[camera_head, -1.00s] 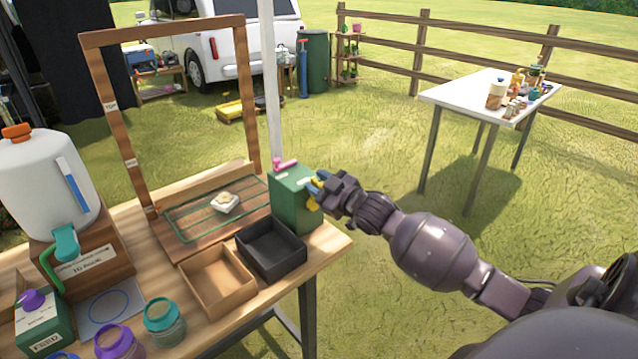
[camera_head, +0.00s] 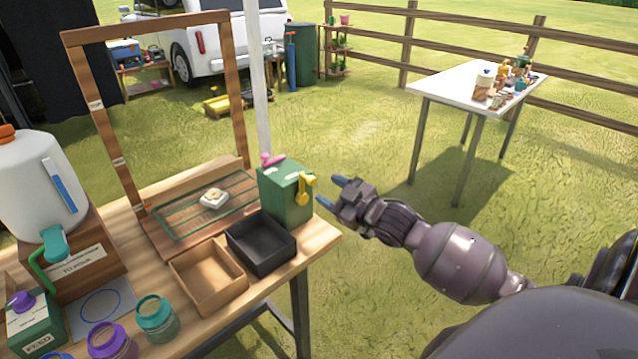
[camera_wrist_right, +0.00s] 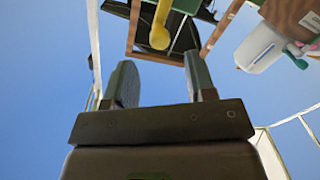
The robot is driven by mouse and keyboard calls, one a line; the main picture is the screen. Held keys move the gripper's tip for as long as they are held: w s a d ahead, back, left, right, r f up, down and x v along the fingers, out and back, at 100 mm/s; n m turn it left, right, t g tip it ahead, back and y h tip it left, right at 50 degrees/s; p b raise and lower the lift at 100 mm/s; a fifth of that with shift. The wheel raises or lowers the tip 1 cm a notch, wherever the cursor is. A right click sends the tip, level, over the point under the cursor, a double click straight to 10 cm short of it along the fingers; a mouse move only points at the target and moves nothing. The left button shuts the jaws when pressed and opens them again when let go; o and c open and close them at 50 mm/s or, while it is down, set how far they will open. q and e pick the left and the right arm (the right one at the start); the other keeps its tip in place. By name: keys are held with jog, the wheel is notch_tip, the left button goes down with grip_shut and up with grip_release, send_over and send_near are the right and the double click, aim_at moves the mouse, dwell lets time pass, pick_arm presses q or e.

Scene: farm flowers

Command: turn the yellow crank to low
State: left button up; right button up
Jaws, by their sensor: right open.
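The yellow crank (camera_head: 305,187) is on the right side of a green box (camera_head: 283,201) at the right end of the wooden table. In the right wrist view the yellow crank (camera_wrist_right: 160,30) shows at the top, beyond the fingertips. My right gripper (camera_head: 331,191) is open and empty, a short gap to the right of the crank and not touching it. Its two fingers also show apart in the right wrist view (camera_wrist_right: 161,82). A pink knob (camera_head: 270,160) is on top of the green box. Any markings for low are too small to read. My left gripper is not in view.
A black tray (camera_head: 289,257) and a wooden tray (camera_head: 238,284) sit in front of the green box. A wooden frame (camera_head: 240,100) stands behind. A white jug (camera_head: 28,205) is at left. A white table (camera_head: 440,88) stands far right. Open grass lies right of the crank.

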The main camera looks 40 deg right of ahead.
jog(key=shift+s+d, duration=0.2)
jog(key=shift+s, duration=1.3)
jog(key=s+a+f+m+g, duration=0.2)
jog(key=s+a+f, duration=0.3)
jog(key=f, duration=0.3)
jog(key=s+a+f+m+g+h, duration=0.1)
jog(key=s+a+f, duration=0.3)
jog(key=s+f, duration=0.4)
jog(key=s+a+f+m+g+h, duration=0.1)
jog(key=s+a+f+m+g, duration=0.2)
jog(key=s+a+f, duration=0.2)
notch_tip(320, 180, down, 3)
jog(key=shift+s+a+r, duration=0.1)
jog(key=shift+s+a, duration=0.25)
jog(key=shift+s, duration=0.75)
jog(key=shift+c, duration=0.2)
